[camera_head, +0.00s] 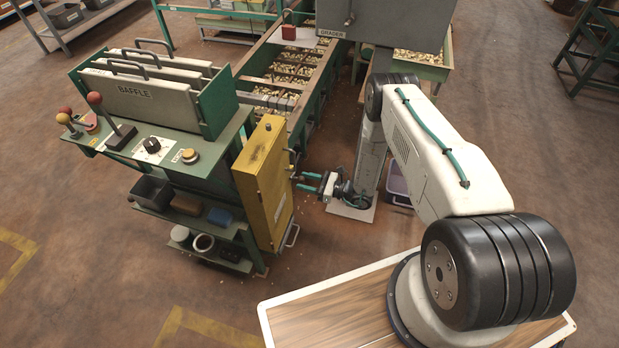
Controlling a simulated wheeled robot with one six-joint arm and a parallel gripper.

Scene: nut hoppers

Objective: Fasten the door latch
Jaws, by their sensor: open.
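A yellow cabinet (262,178) hangs at the right end of the green bench. Its narrow side faces me, and its door side faces right toward my gripper. A small dark fitting (293,153), possibly the latch, sticks out near the door's upper part. A pale metal handle (291,237) shows at the bottom. I cannot tell whether the door is fully closed or how the latch sits. My gripper (306,182) is open and empty, with its teal fingers pointing left at the door. It is just right of the door and appears apart from it.
The green bench (222,148) holds levers, a dial and the baffle plates (150,95). Lower shelves carry a dark bin (153,191) and small items. A nut conveyor (300,75) runs behind. Open floor lies in front of the bench.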

